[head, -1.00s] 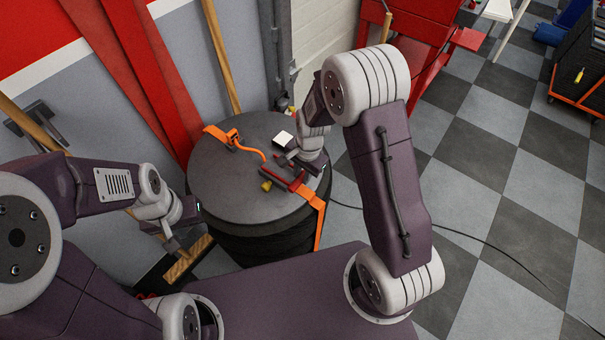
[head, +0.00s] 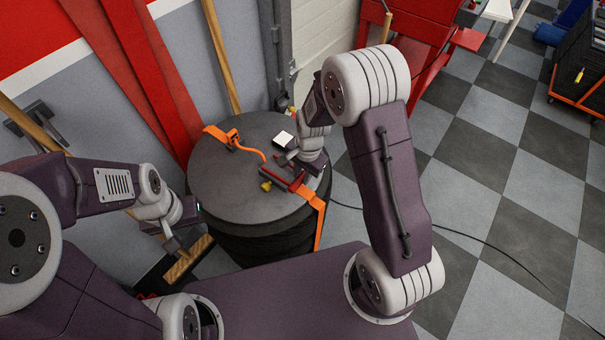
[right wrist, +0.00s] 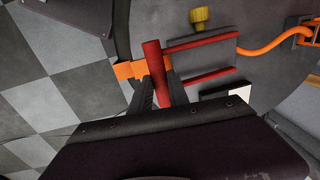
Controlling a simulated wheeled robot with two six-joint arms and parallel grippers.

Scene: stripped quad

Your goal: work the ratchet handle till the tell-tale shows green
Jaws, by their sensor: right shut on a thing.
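The red ratchet (head: 284,182) lies on top of the dark round drum-like stack (head: 222,185), near its right edge. An orange strap (head: 319,215) runs from it over the side. In the right wrist view its red handle bar (right wrist: 154,72) stands between the fingers, with two thin red side bars (right wrist: 205,40) behind. My right gripper (right wrist: 161,88) is shut on the handle. A small black box with a white face (head: 284,140) sits beside the ratchet; it may be the tell-tale. My left gripper (head: 172,244) hangs left of the stack, away from the ratchet; its jaws are too small to read.
An orange buckle (head: 232,139) and loose strap lie across the stack's top. A yellow piece (head: 266,186) is beside the ratchet. A broom (head: 188,258) stands near my left gripper. A red stand (head: 410,40) is behind my right arm. The checkered floor at right is mostly clear.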

